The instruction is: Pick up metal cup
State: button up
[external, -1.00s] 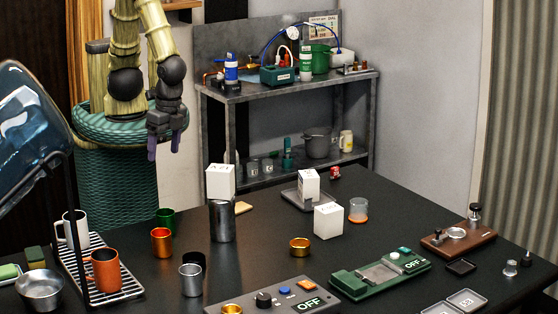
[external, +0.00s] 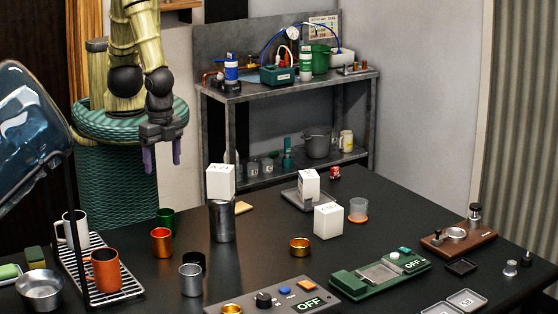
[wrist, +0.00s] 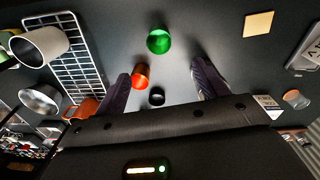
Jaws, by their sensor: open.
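A small silver metal cup (external: 190,280) stands upright on the black table at the front, left of the control panel. I cannot make it out in the wrist view. A shiny orange cup (external: 161,242) and a green cup (external: 166,218) stand behind it; they also show in the wrist view, orange (wrist: 140,76) and green (wrist: 158,41). A black cup (wrist: 156,96) is near them. My gripper (external: 163,163) is open and empty, fingers pointing down, above and behind these cups near the table's far left edge. The wrist view shows its two fingers (wrist: 160,70) apart.
A tall metal canister (external: 222,224) under a white block (external: 220,182) stands right of the cups. A wire rack (external: 125,280) with mugs and a metal bowl (external: 40,291) are at left. The control panel (external: 265,301) is at front.

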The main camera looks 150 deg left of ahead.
send_near(166, 220)
jog(key=f, duration=0.2)
jog(key=s+f, duration=0.1)
jog(key=f, duration=0.1)
jog(key=s+a+f, duration=0.1)
jog(key=f, duration=0.1)
jog(key=shift+s, duration=0.25)
jog(key=shift+f, duration=0.15)
jog(key=shift+w+d+f+p, duration=0.15)
jog(key=shift+f+p, duration=0.15)
jog(key=shift+f, duration=0.35)
jog(key=shift+w+a+f+p, duration=0.1)
jog(key=shift+f+p, duration=0.15)
jog(key=shift+f, duration=1.55)
jog(key=shift+d, duration=0.1)
jog(key=c, duration=1.1)
